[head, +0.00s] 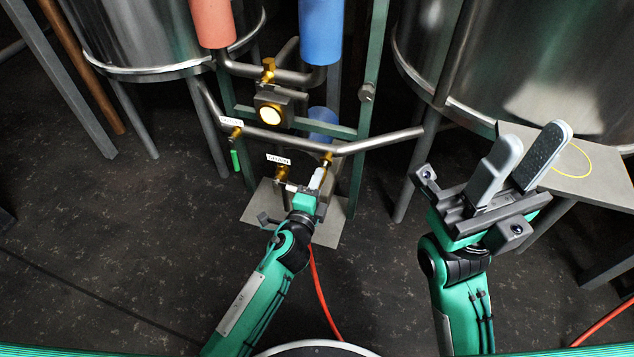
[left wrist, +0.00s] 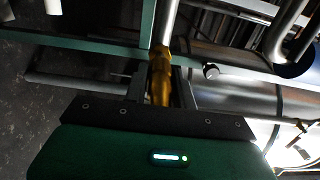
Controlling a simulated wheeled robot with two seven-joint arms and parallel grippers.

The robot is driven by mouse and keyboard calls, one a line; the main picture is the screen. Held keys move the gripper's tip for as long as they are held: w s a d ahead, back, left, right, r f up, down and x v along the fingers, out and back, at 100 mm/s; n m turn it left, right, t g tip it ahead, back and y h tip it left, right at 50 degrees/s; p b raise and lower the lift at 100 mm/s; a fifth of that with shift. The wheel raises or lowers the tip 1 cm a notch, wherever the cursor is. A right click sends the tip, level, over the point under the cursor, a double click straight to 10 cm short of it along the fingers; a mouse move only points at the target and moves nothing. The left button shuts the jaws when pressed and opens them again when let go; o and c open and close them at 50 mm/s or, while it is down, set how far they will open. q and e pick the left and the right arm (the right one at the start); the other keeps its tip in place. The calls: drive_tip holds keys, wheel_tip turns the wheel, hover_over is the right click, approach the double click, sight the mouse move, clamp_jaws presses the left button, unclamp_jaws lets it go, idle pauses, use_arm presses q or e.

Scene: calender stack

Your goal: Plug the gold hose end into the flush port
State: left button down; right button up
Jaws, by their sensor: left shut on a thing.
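My left gripper (head: 318,180) is shut at the lower pipe branch of the frame. In the left wrist view, a gold piece (left wrist: 160,85) stands between its jaws, in line with a grey pipe above; I take it as the gold hose end. A gold fitting (head: 327,159) hangs from the pipe just above the fingertips. Whether hose end and fitting are joined cannot be told. A red hose (head: 322,290) trails down from behind the left gripper. Another gold fitting (head: 282,173) is beside it, under a white label too small to read. My right gripper (head: 535,138) is open and empty.
A bent grey pipe (head: 385,142) crosses the green frame (head: 364,120). A green-handled valve (head: 235,158) hangs to the left, and a lit round gauge (head: 269,115) is above. Large steel tanks (head: 150,35) flank the frame. A grey stand (head: 600,180) with a yellow ring is right.

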use_arm(q)
drive_tip(key=shift+x, duration=1.4)
drive_tip(key=c, duration=0.8)
unclamp_jaws()
drive_tip(key=shift+o, duration=0.2)
